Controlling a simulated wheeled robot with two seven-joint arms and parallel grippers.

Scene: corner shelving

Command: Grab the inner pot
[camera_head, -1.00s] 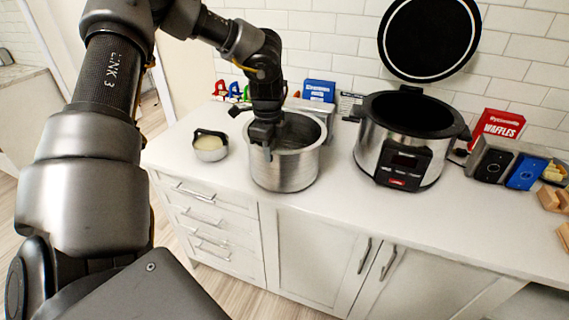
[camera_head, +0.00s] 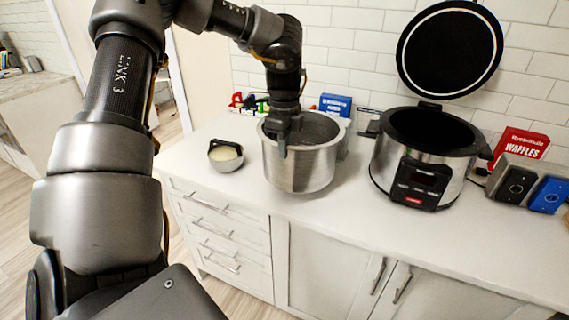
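The inner pot (camera_head: 300,170) is a round, open silver metal pot over the white counter, left of the cooker. It appears slightly raised off the counter and a little tilted. My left gripper (camera_head: 283,147) comes down from above at the pot's near-left rim. It is shut on the rim, with one finger showing outside the wall; the finger inside is hidden. The cooker (camera_head: 425,160), silver and black with a front panel, stands to the right with its round lid (camera_head: 450,50) open. My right gripper is out of view.
A small bowl (camera_head: 226,156) with pale contents stands left of the pot. A blue box (camera_head: 336,104) is behind it. A red waffles box (camera_head: 521,145) and a toaster (camera_head: 513,180) stand right of the cooker. The counter front (camera_head: 345,212) is clear.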

